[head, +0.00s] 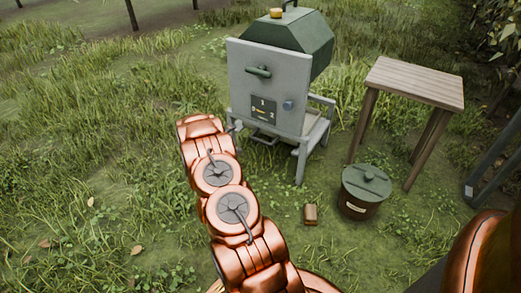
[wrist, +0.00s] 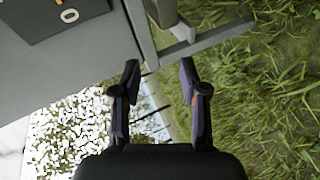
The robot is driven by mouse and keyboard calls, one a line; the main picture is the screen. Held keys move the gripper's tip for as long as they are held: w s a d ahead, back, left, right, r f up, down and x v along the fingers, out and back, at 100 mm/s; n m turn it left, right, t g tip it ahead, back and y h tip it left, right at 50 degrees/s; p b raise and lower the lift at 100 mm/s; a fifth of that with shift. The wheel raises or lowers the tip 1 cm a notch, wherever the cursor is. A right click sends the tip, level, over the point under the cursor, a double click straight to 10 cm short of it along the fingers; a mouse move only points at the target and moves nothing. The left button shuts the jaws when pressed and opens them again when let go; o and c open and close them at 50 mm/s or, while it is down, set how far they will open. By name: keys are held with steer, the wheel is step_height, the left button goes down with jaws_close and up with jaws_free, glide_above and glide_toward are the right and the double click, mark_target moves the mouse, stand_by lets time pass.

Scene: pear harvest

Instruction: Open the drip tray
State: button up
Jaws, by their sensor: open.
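The grey machine (head: 268,85) with a green hood stands on legs in the grass. A small dark piece that looks like the drip tray (head: 263,138) shows low at its front, partly hidden by the legs and my arm. My gripper (wrist: 160,68) is open and empty in the wrist view, its fingers pointing toward a grey leg and bar of the stand. I cannot pick out the tray clearly in the wrist view. The grey front panel (wrist: 95,58) with its dark label plate fills the upper left there. In the head view my arm hides the gripper.
A wooden table (head: 415,82) stands right of the machine. A lidded dark bucket (head: 366,190) and a small brown block (head: 310,214) are on the grass in front. Grass on the left is free.

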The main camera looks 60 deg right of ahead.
mark_target(261, 141)
steer(key=s+d+f+g+h+b, duration=0.25)
steer(key=s+d+f, duration=0.25)
steer(key=s+f, duration=0.3)
steer(key=shift+g, duration=0.35)
steer(key=shift+d+f+b, duration=0.25)
steer(key=shift+d+b, duration=0.35)
steer(key=shift+d, duration=0.7)
steer(key=shift+d+f+b, duration=0.2)
steer(key=shift+d+b, duration=0.45)
steer(key=shift+d, duration=0.6)
steer(key=shift+d+f+b, duration=0.25)
steer(key=shift+d+b, duration=0.35)
steer(key=shift+d, duration=0.7)
jaws_close()
